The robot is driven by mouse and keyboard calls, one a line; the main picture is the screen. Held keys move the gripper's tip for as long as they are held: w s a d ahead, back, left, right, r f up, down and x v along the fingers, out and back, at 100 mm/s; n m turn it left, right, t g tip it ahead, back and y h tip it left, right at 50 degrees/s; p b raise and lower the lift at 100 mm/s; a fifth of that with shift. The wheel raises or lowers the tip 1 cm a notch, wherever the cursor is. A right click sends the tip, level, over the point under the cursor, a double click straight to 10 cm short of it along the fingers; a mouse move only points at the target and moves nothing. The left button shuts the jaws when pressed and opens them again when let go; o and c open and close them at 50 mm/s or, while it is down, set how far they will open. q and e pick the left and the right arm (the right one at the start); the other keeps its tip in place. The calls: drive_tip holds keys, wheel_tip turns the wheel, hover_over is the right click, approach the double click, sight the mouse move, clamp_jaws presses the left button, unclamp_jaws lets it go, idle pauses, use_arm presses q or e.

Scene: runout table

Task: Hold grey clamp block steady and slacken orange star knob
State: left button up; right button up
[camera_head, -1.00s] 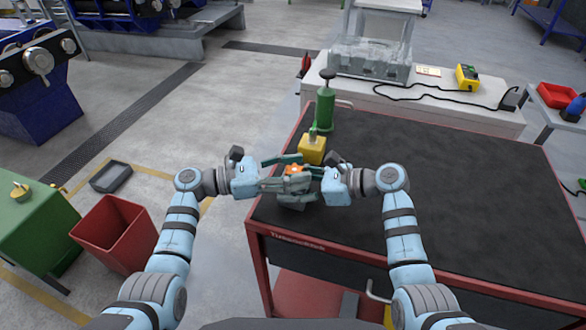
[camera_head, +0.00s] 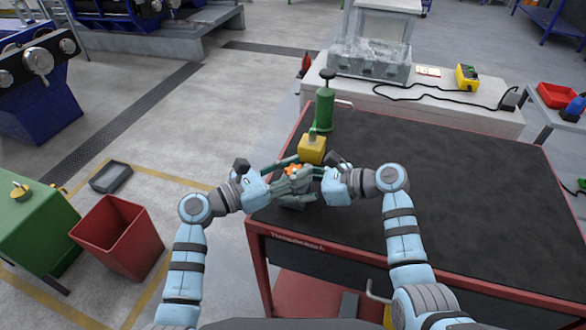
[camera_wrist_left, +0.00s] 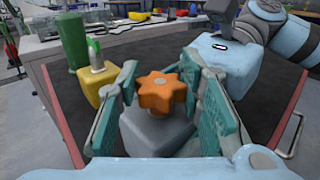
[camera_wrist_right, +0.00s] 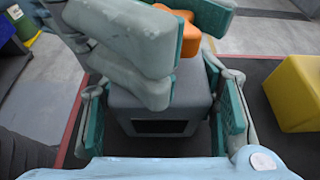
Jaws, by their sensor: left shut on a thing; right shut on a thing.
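The orange star knob (camera_head: 294,170) sits on top of the grey clamp block (camera_head: 294,203) near the left front corner of the black-topped table. In the left wrist view, the knob (camera_wrist_left: 161,93) stands between the teal finger pads of my left gripper (camera_wrist_left: 160,100), which is shut on it. In the right wrist view, the block (camera_wrist_right: 160,110) lies between the pads of my right gripper (camera_wrist_right: 162,120), which is shut on its sides. The left gripper's fingers cross above the block there and partly cover the knob (camera_wrist_right: 183,32). In the head view both grippers hide much of the block.
A yellow block (camera_head: 311,149) and a green cylinder (camera_head: 325,107) stand on the table (camera_head: 430,190) just behind the grippers. The tabletop to the right is clear. A red bin (camera_head: 117,236) stands on the floor at the left.

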use_arm(q)
drive_tip(key=shift+n+t+y, duration=1)
drive_tip(key=shift+n+t, duration=0.2)
drive_tip(key=shift+t, duration=0.5)
drive_tip(key=o, duration=1.2)
drive_tip(key=shift+a, duration=0.1)
